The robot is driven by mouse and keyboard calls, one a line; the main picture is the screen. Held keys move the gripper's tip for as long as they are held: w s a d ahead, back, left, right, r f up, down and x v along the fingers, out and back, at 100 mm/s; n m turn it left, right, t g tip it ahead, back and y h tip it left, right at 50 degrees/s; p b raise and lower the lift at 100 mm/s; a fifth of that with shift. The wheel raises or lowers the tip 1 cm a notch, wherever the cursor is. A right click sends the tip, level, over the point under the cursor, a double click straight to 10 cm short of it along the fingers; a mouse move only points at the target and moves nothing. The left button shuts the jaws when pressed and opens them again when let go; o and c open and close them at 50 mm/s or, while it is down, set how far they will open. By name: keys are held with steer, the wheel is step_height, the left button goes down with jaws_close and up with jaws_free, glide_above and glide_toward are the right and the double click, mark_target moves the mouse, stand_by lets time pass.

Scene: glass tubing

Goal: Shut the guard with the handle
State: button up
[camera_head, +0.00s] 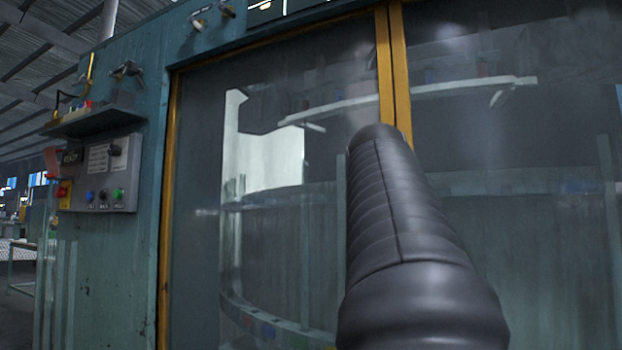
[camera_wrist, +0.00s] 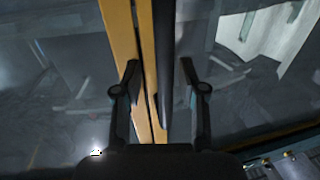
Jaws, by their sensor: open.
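The guard is a glass panel (camera_head: 270,270) in a yellow frame on the front of a teal machine. Two yellow uprights (camera_head: 392,60) stand side by side in the head view with a thin dark line between them. In the wrist view the yellow uprights (camera_wrist: 138,45) run beside a dark, narrow bar that looks like the handle (camera_wrist: 163,50). My gripper (camera_wrist: 160,75) is open, with one finger on each side of this bar. I cannot tell whether a finger touches it. In the head view my dark sleeved arm hides the gripper and the handle.
A grey control box (camera_head: 100,175) with coloured buttons sits on the teal post at left, under a small shelf (camera_head: 95,122). A second glass panel (camera_head: 520,230) lies right of the uprights. Open floor shows at far left.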

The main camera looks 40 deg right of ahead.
steer(key=v, duration=0.7)
steer(key=shift+s+a, duration=0.15)
steer(key=shift+s, duration=0.05)
